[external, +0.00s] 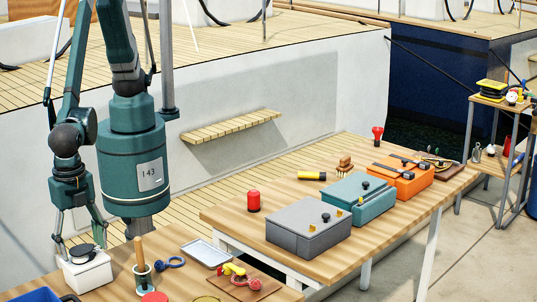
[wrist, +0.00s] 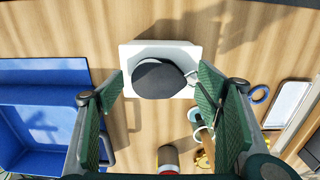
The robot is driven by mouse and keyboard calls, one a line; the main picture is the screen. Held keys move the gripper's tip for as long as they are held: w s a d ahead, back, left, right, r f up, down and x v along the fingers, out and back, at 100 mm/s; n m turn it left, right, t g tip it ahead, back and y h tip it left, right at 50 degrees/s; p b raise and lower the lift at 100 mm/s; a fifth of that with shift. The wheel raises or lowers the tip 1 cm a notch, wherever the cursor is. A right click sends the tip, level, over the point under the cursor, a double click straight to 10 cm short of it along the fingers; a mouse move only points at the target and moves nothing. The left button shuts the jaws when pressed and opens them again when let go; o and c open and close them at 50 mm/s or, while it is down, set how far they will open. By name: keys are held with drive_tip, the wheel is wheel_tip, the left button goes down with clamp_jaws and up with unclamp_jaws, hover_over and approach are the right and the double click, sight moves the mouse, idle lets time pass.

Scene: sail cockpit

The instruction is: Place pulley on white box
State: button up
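The white box (external: 88,274) stands on the near wooden table, and it also shows in the wrist view (wrist: 128,50). A dark rounded object, which looks like the pulley (external: 82,252), lies on top of the box. In the wrist view the pulley (wrist: 158,80) covers much of the box top, with a small pale metal part at its right. My gripper (external: 82,238) is just above the box. In the wrist view my gripper (wrist: 160,85) is open, with its green fingers apart on either side of the pulley and gaps between. The pulley's underside is hidden.
A blue bin (wrist: 45,110) is left of the box. A cup with a wooden handle (external: 141,265), a blue shackle (external: 168,263) and a metal tray (external: 205,253) are to the right. Grey (external: 305,228), teal (external: 360,202) and orange (external: 403,182) boxes stand on the farther table.

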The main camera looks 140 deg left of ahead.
sight(85, 248)
drive_tip(key=shift+r, duration=0.2)
wheel_tip(85, 248, up, 12)
drive_tip(key=shift+p, duration=0.3)
idle(0.6)
idle(0.5)
drive_tip(key=a+r+t, duration=0.1)
drive_tip(key=a+r, duration=0.4)
drive_tip(key=a, duration=0.5)
drive_tip(key=a+r+t+h, duration=0.1)
drive_tip(key=a+r, duration=0.5)
drive_tip(key=a, duration=0.4)
drive_tip(key=a+r+t, duration=0.1)
drive_tip(key=a+r, duration=0.4)
drive_tip(key=a, duration=0.5)
drive_tip(key=s+a+t, duration=0.2)
drive_tip(key=s+a, duration=0.6)
drive_tip(key=a, duration=0.4)
drive_tip(key=s+a+t+y, duration=0.1)
drive_tip(key=s+a+t, duration=0.1)
drive_tip(key=s+a, duration=0.7)
drive_tip(key=a, duration=0.4)
drive_tip(key=shift+r, duration=0.35)
